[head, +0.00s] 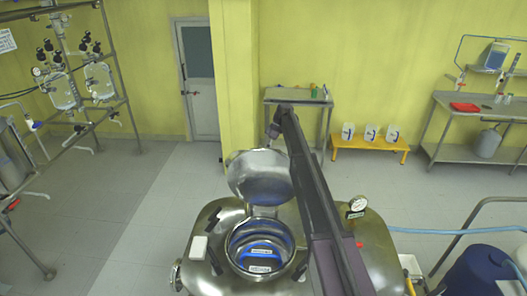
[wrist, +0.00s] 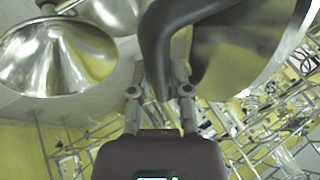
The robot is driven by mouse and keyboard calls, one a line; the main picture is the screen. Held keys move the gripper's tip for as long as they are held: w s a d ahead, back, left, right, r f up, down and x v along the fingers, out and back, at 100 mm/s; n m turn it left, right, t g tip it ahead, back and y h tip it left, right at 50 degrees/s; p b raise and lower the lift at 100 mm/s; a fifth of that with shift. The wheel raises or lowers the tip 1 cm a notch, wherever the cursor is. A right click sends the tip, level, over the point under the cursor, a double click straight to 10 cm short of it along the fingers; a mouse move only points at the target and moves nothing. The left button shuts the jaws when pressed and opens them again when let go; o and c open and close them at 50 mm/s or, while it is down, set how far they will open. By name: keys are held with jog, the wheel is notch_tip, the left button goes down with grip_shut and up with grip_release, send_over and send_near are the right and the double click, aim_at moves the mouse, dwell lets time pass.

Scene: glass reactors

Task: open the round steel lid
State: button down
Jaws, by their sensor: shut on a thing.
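The round steel lid (head: 258,177) stands raised and tilted back above the steel vessel (head: 375,262), and the round opening (head: 260,250) shows below it with blue inside. In the wrist view the lid (wrist: 245,45) fills the upper right, with a dark curved handle (wrist: 157,45) in front of it. My gripper (wrist: 160,75) is shut on this handle, one finger on each side. In the head view my arm rises from the right of the opening, and my gripper is mostly hidden behind the lid and the arm.
A pressure gauge (head: 357,203) stands on the vessel right of the arm. A blue drum (head: 482,272) and a hose are at the right. A small steel table (head: 298,97) and an orange bench (head: 370,143) stand behind. The floor at the left is clear.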

jog(key=shift+d, duration=0.15)
jog(key=c, duration=0.6)
grip_release()
jog(key=shift+o, duration=0.2)
